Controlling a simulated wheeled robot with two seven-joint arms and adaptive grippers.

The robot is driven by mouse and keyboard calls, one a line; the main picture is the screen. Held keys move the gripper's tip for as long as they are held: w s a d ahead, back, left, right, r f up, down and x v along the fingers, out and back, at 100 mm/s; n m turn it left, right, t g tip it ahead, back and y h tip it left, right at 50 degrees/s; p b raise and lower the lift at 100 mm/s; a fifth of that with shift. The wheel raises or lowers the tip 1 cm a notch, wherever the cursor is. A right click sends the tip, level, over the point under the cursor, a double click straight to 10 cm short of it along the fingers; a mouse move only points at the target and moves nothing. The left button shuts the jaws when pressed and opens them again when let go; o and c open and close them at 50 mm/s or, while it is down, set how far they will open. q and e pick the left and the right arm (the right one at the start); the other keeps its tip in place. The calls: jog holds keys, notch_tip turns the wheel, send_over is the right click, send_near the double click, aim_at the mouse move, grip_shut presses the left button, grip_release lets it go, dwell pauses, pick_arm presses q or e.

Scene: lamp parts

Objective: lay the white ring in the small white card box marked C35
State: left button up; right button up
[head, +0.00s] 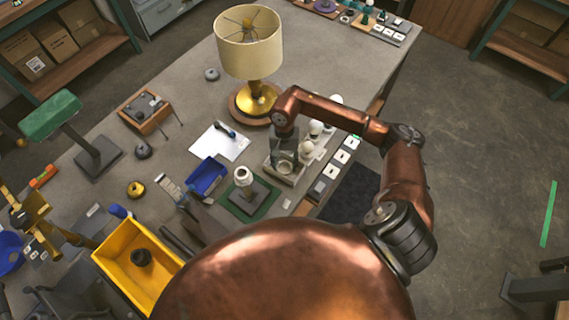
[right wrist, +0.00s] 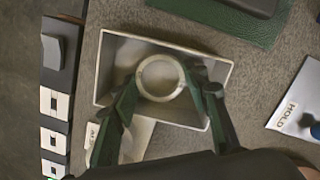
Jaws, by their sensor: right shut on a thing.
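The white ring (right wrist: 161,77) is between the fingers of my right gripper (right wrist: 165,92), which is shut on it. The ring looks level and is over the inside of a small white card box (right wrist: 116,66); I cannot tell whether it touches the box floor. In the head view my right gripper (head: 284,163) points down over the same box (head: 292,181), hiding much of it. A white tag stands by the box's near edge in the right wrist view, its marking too small to read. My left gripper is not in view.
A white sheet marked HOLD (right wrist: 302,98) lies right of the box. A green mat (right wrist: 222,18) lies beyond it. White bulbs (head: 316,127) and a row of white-labelled blocks (head: 342,156) stand close by. A lamp (head: 250,45) stands behind, and a blue bin (head: 207,177) to the left.

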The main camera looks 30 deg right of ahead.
jog(key=shift+f, duration=0.15)
jog(key=shift+f, duration=0.1)
jog(key=o, duration=0.8)
jog(key=shift+b, duration=0.3)
jog(key=shift+o, duration=1.1)
jog(key=shift+r+p, duration=0.3)
jog(key=shift+p, duration=0.05)
notch_tip(320, 180, up, 12)
jog(key=w+d+b, duration=0.1)
jog(key=shift+w+f, duration=0.2)
jog(key=shift+w, duration=0.1)
